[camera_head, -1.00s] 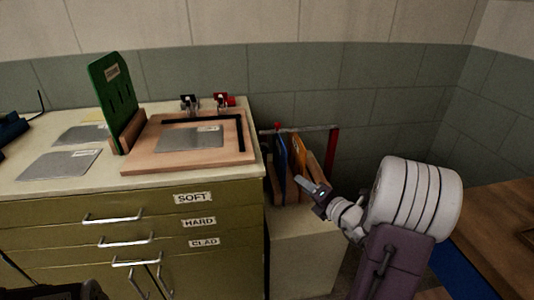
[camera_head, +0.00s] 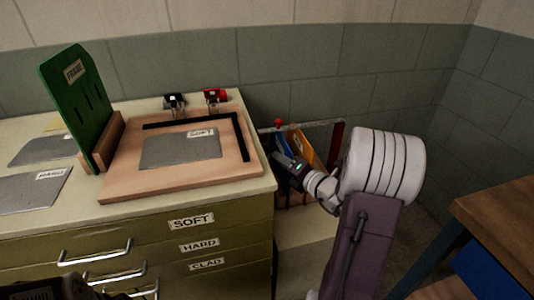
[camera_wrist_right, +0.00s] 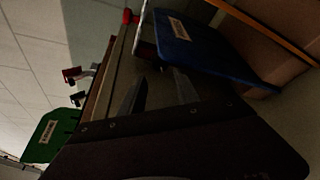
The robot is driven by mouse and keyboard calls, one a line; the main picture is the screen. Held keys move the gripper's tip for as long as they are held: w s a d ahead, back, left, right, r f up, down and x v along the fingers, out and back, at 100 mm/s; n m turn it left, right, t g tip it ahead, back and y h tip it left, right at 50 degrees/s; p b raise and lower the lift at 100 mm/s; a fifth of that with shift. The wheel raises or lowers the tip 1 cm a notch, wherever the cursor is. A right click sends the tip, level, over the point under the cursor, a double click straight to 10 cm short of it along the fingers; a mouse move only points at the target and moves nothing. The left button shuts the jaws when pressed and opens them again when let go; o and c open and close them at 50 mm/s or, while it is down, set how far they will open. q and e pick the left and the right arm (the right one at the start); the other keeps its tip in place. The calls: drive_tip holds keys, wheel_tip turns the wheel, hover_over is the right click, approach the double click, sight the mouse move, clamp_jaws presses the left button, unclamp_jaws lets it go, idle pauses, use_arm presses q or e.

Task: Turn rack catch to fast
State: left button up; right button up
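The rack stands right of the drawer cabinet and holds upright boards, a blue one (camera_head: 281,145) and an orange one (camera_head: 306,150). A metal bar (camera_head: 312,125) runs along its top to a red post (camera_head: 337,140). A small red knob (camera_head: 278,123), apparently the catch, sits at the bar's left end; it also shows in the right wrist view (camera_wrist_right: 128,16). My right gripper (camera_head: 279,159) is at the rack's front left, below the knob. In the wrist view its dark fingers (camera_wrist_right: 158,92) are apart with nothing between them. My left gripper's fingers are not visible.
The cabinet (camera_head: 150,232) has drawers labelled SOFT, HARD and CLAD. On top are a wooden board (camera_head: 200,180) with a grey sheet (camera_head: 180,150), a green upright panel (camera_head: 78,105) and two small clamps (camera_head: 214,97). A wooden table (camera_head: 500,225) stands at the right.

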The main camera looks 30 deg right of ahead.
sight(266, 152)
drive_tip(key=b+x, duration=0.1)
drive_tip(key=x, duration=0.7)
drive_tip(key=shift+f+b, duration=0.1)
drive_tip(key=shift+b, duration=0.2)
drive_tip(key=shift+s, duration=0.1)
clamp_jaws()
drive_tip(key=shift+f+m+t+y+p, duration=0.1)
drive_tip(key=shift+m+t+y+p, duration=0.35)
drive_tip(key=shift+m, duration=0.95)
drive_tip(key=shift+f+m+t+y+p, duration=0.15)
drive_tip(key=shift+m+t+p, duration=0.45)
drive_tip(key=shift+m, duration=0.8)
